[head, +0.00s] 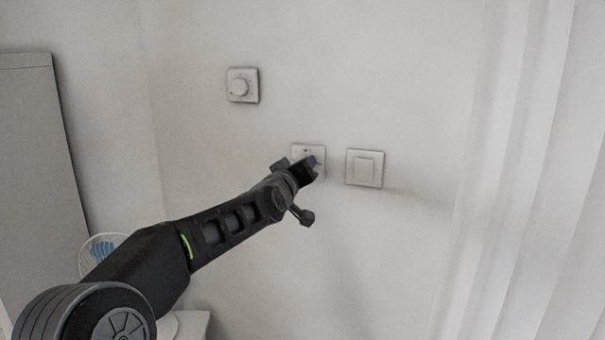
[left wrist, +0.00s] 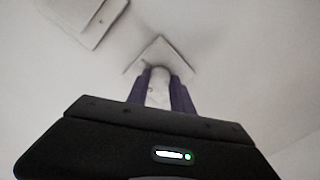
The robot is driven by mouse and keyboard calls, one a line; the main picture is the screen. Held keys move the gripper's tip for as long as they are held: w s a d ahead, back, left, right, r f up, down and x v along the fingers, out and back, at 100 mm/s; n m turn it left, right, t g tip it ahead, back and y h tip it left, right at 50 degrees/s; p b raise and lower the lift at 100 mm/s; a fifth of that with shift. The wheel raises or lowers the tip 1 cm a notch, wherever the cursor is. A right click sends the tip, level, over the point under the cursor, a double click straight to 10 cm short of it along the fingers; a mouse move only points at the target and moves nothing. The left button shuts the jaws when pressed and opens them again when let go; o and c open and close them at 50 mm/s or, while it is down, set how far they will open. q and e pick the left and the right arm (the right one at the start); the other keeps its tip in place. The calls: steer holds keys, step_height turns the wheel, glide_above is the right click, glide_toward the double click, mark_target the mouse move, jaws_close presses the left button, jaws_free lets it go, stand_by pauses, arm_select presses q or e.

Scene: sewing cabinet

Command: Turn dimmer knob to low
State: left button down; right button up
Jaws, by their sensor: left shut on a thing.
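A small white square wall plate (head: 299,149) sits in the middle of the wall, partly hidden behind my left gripper (head: 312,166). In the left wrist view the plate (left wrist: 162,50) shows as a tilted square with a pale round knob (left wrist: 159,88) standing out from it. The two purple-grey fingers of my left gripper (left wrist: 162,93) are shut on this knob, one on each side. The knob's mark and setting are hidden. My right gripper is not in view.
A white rocker switch (head: 364,168) is close on the right of the gripped knob. It also shows in the left wrist view (left wrist: 80,15). A white curtain (head: 520,170) hangs at the right. A grey cabinet (head: 40,170) and a fan (head: 100,250) stand at the left.

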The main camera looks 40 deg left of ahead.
arm_select(q)
steer(key=n+h+b, duration=0.1)
steer(key=n+b, duration=0.1)
steer(key=n, duration=1.3)
steer(key=n+t+h+b, duration=0.1)
steer(key=n+b, duration=0.1)
steer(key=n, duration=1.3)
steer(key=shift+a+f+b, duration=0.2)
steer(key=shift+b, duration=0.2)
steer(key=c, duration=1.1)
jaws_free()
steer(key=shift+r, duration=0.1)
steer(key=shift+s, duration=0.15)
